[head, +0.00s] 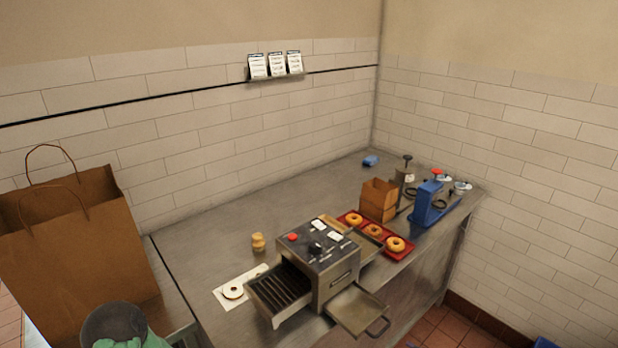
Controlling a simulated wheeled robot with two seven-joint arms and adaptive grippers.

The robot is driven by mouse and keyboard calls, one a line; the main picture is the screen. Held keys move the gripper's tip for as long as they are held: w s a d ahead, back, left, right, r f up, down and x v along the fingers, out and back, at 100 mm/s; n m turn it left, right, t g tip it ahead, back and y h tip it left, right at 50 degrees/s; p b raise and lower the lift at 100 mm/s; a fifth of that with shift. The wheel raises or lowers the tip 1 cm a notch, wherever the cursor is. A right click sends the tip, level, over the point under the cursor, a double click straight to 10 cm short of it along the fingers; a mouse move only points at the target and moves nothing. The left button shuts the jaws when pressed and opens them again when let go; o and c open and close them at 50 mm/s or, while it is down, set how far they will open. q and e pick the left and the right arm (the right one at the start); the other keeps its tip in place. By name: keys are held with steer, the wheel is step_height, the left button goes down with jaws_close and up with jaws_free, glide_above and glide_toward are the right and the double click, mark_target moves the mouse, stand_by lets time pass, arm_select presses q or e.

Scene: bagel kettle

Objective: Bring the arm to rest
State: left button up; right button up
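Neither of my grippers shows in the head view, and no part of my arms can be made out. The steel counter (215,225) runs along the tiled walls. On it stands a steel toaster-like machine (318,262) with a red button, dark knobs and an open slatted drawer (280,288) at its left. A metal tray with a handle (357,309) juts out at its front. A red tray (399,254) behind it holds several bagels, one of them a bagel (395,244) at the near end. A pale bagel half (233,290) lies on white paper (255,273).
A brown paper bag (75,260) stands at the left. A dark round container (113,322) with something green is at the bottom left. A brown box (378,200) and a blue device (430,203) stand at the back right. The counter's back left is clear.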

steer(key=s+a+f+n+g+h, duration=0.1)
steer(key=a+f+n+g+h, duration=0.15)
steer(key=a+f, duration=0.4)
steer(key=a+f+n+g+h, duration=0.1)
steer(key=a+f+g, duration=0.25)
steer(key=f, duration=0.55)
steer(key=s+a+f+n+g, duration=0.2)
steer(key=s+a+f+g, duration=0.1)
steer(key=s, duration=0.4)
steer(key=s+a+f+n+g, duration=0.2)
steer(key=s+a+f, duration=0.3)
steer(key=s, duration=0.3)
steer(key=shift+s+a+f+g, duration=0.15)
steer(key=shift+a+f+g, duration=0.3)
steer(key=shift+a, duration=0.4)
